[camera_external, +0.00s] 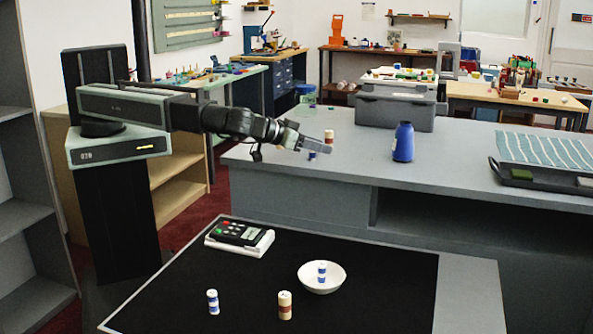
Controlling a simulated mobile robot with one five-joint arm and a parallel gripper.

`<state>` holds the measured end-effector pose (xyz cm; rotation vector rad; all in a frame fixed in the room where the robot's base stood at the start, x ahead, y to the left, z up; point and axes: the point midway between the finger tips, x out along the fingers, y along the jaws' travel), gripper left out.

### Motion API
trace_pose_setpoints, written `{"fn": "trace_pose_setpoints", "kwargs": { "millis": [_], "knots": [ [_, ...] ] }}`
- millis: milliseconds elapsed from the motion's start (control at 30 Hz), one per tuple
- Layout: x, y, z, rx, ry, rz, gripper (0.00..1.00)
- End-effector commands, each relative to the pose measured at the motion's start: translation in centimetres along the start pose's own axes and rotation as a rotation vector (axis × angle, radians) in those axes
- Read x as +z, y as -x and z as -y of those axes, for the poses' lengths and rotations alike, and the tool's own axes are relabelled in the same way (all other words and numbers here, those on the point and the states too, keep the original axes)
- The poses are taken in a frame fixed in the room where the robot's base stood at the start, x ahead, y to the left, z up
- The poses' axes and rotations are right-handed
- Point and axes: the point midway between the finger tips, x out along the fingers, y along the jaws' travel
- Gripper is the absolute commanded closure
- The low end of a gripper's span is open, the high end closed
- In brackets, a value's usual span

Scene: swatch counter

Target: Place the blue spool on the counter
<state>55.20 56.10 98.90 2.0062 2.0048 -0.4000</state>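My gripper (318,144) reaches from the left over the near left part of the grey counter (350,165). Its grey finger points right; whether it is open or shut does not show. A small blue and white spool (312,155) shows just below the finger, partly hidden; I cannot tell if it is held. A red-brown and cream spool (329,135) shows just above the fingertip, its lower part hidden. Another blue and white spool (322,272) stands in a white bowl (337,282) on the black-topped table. A third blue-banded spool (213,302) stands upright at that table's front.
A brown and cream spool (285,305) and a keypad device (240,237) are on the black table top (390,280). On the counter are a blue bottle (403,142), a grey case (395,112), a striped cloth (543,150) and a dark tray (540,180). The counter's front middle is clear.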

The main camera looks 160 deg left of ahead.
Motion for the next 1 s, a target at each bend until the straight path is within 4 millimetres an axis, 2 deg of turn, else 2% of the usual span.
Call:
{"fn": "trace_pose_setpoints", "kwargs": {
  "millis": [33, 200, 400, 567, 867, 933, 967, 1000],
  "knots": [
    [-0.4, 1.5, 0.1, 0.003, -0.001, 0.000, 0.62],
    [-0.5, 6.0, 0.2, 0.003, -0.002, 0.000, 0.62],
    [-0.3, 9.7, 0.1, 0.001, -0.001, 0.000, 0.62],
    [-0.1, 10.7, 0.1, 0.000, 0.001, 0.000, 0.62],
    [0.1, 10.8, 0.0, 0.000, -0.001, 0.002, 0.62],
    [1.1, 11.5, -0.4, 0.007, -0.031, 0.032, 0.62],
    [2.1, 12.2, -0.8, 0.016, -0.062, 0.062, 0.62],
    [4.0, 13.6, -1.4, 0.034, -0.123, 0.119, 0.62]
  ]
}}
